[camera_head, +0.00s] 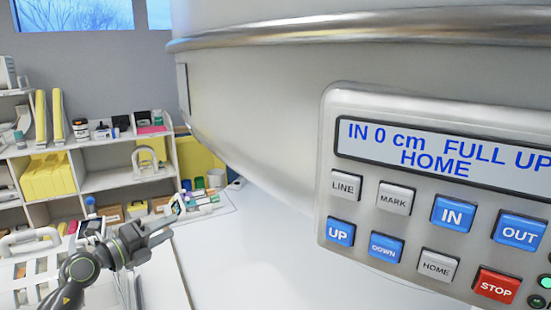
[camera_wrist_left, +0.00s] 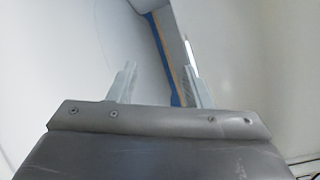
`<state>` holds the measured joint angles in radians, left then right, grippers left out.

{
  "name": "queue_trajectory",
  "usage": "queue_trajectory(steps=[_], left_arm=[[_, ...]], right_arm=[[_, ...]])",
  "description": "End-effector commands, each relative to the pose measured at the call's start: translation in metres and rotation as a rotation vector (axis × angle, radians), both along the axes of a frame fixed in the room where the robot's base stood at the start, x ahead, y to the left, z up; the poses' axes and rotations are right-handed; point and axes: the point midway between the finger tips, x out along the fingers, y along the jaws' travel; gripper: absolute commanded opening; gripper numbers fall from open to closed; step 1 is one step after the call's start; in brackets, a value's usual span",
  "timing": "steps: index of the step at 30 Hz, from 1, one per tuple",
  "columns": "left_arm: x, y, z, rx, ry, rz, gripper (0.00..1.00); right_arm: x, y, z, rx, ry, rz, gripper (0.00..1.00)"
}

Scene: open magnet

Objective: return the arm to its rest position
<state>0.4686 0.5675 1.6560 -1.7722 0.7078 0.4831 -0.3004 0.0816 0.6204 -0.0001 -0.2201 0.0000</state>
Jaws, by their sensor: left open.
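My left gripper (camera_head: 160,233) is at the lower left of the head view, its fingers pointing right and spread apart. It is open and empty. In the left wrist view its two fingers (camera_wrist_left: 158,82) stand apart with nothing between them. The gripper is well to the left of the control panel (camera_head: 430,190) and touches nothing that I can see. My right gripper is not in view.
The large magnet housing (camera_head: 260,110) fills the upper right. Its panel display (camera_head: 440,150) reads "IN 0 cm FULL UP HOME". Shelves (camera_head: 110,178) with bottles and yellow folders stand behind my left arm.

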Motion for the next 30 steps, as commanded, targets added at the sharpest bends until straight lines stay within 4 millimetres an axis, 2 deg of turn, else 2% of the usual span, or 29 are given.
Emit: queue_trajectory(steps=[2, 5, 10, 14, 20, 24, 27, 30], left_arm=[[-0.016, -0.006, 0.003, -0.143, -0.054, 0.013, 0.45], [-0.034, -0.003, 0.010, -0.327, -0.111, 0.056, 0.45], [-0.066, 0.021, 0.010, -0.637, -0.158, 0.191, 0.45], [-0.090, 0.050, -0.004, -0.862, -0.147, 0.342, 0.45], [-0.134, 0.095, -0.052, -1.166, -0.050, 0.634, 0.45], [-0.173, 0.117, -0.102, -1.336, 0.080, 0.869, 0.45], [-0.207, 0.124, -0.141, -1.430, 0.205, 1.045, 0.45], [-0.245, 0.122, -0.180, -1.499, 0.357, 1.219, 0.45]], right_arm=[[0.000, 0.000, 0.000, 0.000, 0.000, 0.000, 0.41], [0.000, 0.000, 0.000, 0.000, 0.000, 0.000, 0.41], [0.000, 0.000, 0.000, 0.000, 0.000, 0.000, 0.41], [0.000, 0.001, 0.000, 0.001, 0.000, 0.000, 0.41], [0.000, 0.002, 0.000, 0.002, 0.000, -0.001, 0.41], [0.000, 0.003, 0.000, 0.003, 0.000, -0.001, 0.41], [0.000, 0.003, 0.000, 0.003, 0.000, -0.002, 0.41], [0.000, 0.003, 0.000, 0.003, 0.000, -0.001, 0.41]])
